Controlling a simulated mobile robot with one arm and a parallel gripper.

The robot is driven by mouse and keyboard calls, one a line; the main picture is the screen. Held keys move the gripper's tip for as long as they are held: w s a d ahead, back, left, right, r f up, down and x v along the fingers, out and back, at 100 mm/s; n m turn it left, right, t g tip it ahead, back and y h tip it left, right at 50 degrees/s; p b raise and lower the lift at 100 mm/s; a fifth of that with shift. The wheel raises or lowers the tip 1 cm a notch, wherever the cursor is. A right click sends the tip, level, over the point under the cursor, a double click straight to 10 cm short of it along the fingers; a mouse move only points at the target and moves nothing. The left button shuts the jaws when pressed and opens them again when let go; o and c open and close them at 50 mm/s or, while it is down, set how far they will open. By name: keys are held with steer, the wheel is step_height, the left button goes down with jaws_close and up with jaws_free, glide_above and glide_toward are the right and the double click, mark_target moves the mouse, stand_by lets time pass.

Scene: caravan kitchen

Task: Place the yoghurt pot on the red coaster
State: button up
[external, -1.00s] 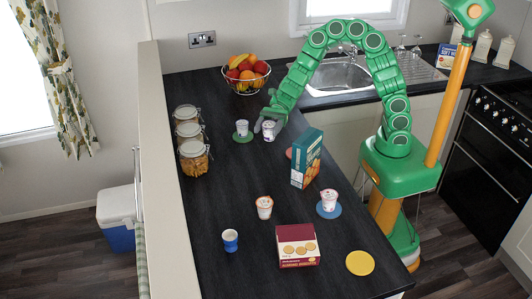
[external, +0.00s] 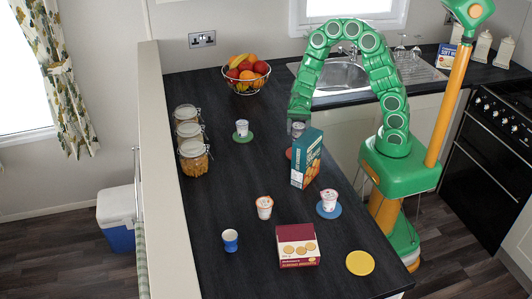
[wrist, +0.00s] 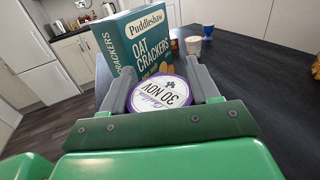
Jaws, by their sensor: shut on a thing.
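The yoghurt pot (wrist: 160,97), with a purple-rimmed white lid, is held between the two fingers of my gripper (wrist: 161,82) in the wrist view. In the external view my gripper (external: 297,128) is behind the blue oat crackers box (external: 306,160), above the area of the red coaster. The red coaster (external: 289,153) shows only as a small edge left of the box; the rest is hidden. I cannot tell whether the pot touches the coaster.
The tall crackers box (wrist: 140,45) stands close beyond the pot. Another pot (external: 242,127) is on a green coaster, one (external: 329,199) on a blue coaster. An orange-lidded pot (external: 264,206), blue cup (external: 230,240), biscuit box (external: 298,246) and yellow coaster (external: 360,263) lie nearer.

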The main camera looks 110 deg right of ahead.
steer(key=shift+f, duration=3.35)
steer(key=shift+f, duration=0.2)
steer(key=o, duration=1.1)
steer(key=shift+o, duration=0.2)
steer(key=shift+r, duration=0.2)
steer(key=v, duration=1.2)
